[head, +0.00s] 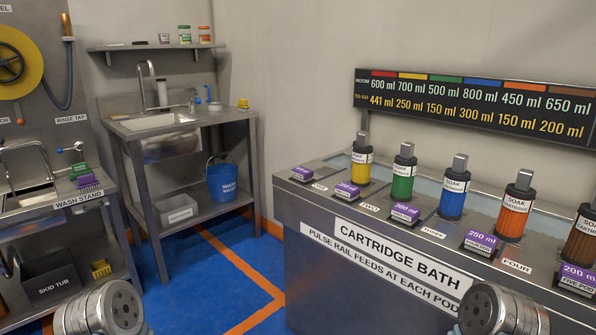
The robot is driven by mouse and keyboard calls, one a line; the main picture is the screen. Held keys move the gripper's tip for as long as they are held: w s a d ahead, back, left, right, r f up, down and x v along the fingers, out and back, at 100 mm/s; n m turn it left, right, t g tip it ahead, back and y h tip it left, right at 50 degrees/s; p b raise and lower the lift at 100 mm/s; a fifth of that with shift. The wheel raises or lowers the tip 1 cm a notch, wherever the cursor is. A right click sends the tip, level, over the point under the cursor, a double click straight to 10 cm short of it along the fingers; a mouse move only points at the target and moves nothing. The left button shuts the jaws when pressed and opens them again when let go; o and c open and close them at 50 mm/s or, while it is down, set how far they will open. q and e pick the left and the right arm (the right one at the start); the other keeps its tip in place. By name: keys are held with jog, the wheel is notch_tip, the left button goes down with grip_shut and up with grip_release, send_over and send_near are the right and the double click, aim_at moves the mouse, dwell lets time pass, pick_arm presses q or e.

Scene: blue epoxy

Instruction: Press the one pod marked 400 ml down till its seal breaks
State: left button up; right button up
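The cartridge bath (385,275) is a grey bench at the right. Five upright soak cartridges with dark caps and grey tops stand along it: yellow (360,168), green (402,184), blue (452,200), orange (514,218) and brown (584,235), the last cut by the frame edge. Purple-labelled blocks lie in front; I read 300 ml (405,211), 250 ml (481,243) and 200 ml (577,274). Two leftmost labels, here (302,173) and here (347,190), are too small to read surely. I read no 400 ml. Neither gripper shows; only grey arm parts of mine show below.
A board (470,103) behind the bath lists room and to-go volumes under coloured bars. At the left stand a wash stand (78,197) and a sink bench (190,120) with a blue bucket (222,180) on its lower shelf. The blue floor (215,270) between is clear.

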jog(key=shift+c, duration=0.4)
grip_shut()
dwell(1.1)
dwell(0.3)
